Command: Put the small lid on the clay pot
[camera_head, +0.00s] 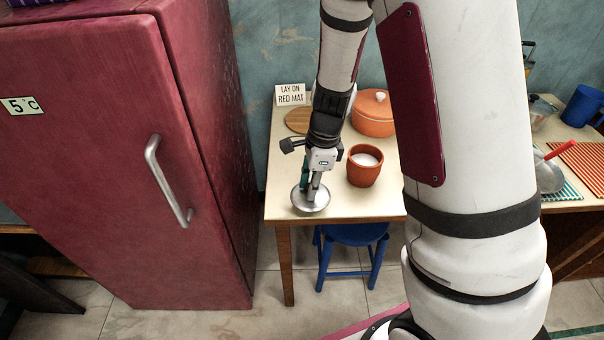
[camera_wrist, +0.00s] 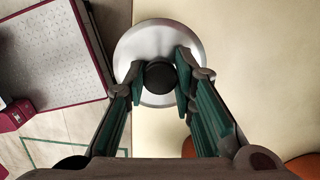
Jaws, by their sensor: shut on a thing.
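My gripper (camera_head: 312,188) is shut on the black knob (camera_wrist: 161,77) of a small silver lid. The round metal lid (camera_head: 310,203) hangs flat below the fingers at the table's front left corner. In the wrist view the lid (camera_wrist: 150,45) overlaps the table edge; I cannot tell its height above the top. An open orange clay pot (camera_head: 365,172) with white contents stands on the table, right of my gripper. Behind it is a wider orange pot (camera_head: 373,122) with its own lid and a pale knob.
A round wooden board (camera_head: 298,121) and a sign reading "LAY ON RED MAT" (camera_head: 290,95) are at the back of the table (camera_head: 283,208). A dark red fridge (camera_head: 110,130) stands left. A blue stool (camera_head: 352,235) is below. A second table at right holds a metal pan and mats.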

